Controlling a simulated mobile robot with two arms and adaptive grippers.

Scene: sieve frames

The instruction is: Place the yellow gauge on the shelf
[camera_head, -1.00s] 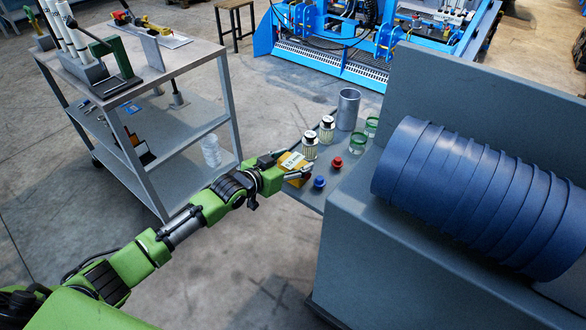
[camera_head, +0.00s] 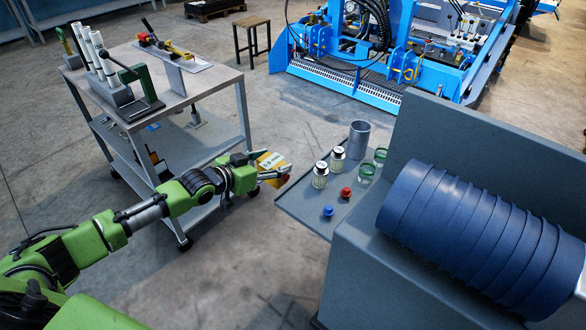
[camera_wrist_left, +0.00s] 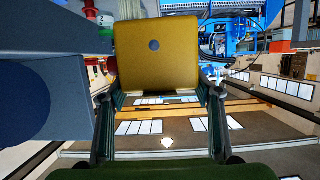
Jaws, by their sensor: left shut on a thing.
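The yellow gauge (camera_head: 271,161) has a white label with dark writing and is in my left gripper (camera_head: 268,172). The gripper is shut on it and holds it up in the air, left of the grey shelf (camera_head: 296,207) and apart from it. In the left wrist view the gauge (camera_wrist_left: 155,60) shows a plain yellow face with a dark round spot, between the two fingers. The shelf juts from the grey machine's side, and its front left part is bare. My right gripper is not in view.
On the shelf stand two jars (camera_head: 320,175), a grey cylinder (camera_head: 359,140), green-rimmed glasses (camera_head: 366,173), a red knob (camera_head: 346,192) and a blue knob (camera_head: 328,211). The grey machine (camera_head: 362,235) bears a ribbed blue roll. A cart (camera_head: 200,85) stands left, with open floor between.

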